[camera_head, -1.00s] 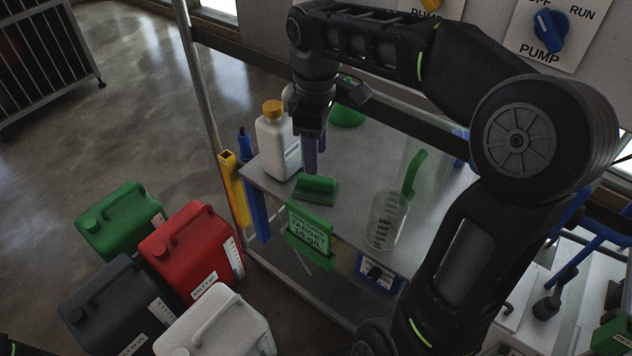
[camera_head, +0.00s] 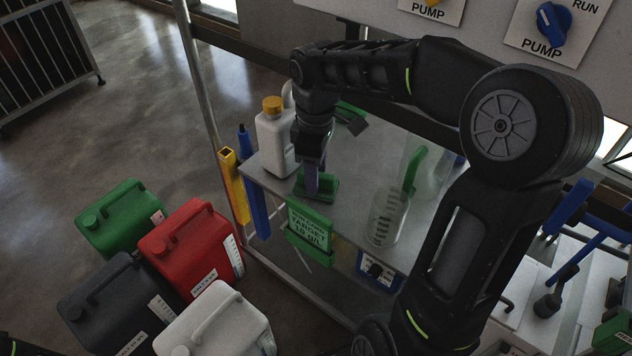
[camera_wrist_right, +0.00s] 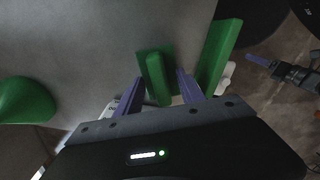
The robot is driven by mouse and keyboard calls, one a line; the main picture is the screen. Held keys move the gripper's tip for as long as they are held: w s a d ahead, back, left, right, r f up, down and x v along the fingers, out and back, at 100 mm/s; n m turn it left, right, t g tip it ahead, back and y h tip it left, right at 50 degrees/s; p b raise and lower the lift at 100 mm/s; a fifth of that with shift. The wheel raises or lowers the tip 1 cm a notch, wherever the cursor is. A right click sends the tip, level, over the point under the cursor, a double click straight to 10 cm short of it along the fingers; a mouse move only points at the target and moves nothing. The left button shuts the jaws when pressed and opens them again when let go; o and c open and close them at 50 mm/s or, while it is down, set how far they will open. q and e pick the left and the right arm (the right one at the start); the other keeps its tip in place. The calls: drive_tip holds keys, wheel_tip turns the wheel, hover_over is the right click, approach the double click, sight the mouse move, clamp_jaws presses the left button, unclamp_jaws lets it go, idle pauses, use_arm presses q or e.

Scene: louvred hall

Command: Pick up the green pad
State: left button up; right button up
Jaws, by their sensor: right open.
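The green pad (camera_head: 327,186) lies on the grey shelf top (camera_head: 350,206), behind the green sign. It has a flat base with a raised grip bar, and also shows in the right wrist view (camera_wrist_right: 155,72). My right gripper (camera_head: 312,184) points down at the pad and hides part of it. In the right wrist view my right gripper (camera_wrist_right: 160,90) is open, with its purple fingers on either side of the pad's bar. I cannot tell whether they touch it. My left gripper (camera_wrist_right: 275,66) shows at the right of that view; its opening is unclear.
A white bottle with an orange cap (camera_head: 273,140) stands left of the right gripper. A clear jug (camera_head: 384,218) stands to the right. A green sign (camera_head: 309,222) hangs at the shelf's front edge. Several canisters, one red (camera_head: 195,248), stand on the floor at left.

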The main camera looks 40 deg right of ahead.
drive_tip(key=shift+f, duration=0.35)
idle(0.3)
clamp_jaws()
idle(0.4)
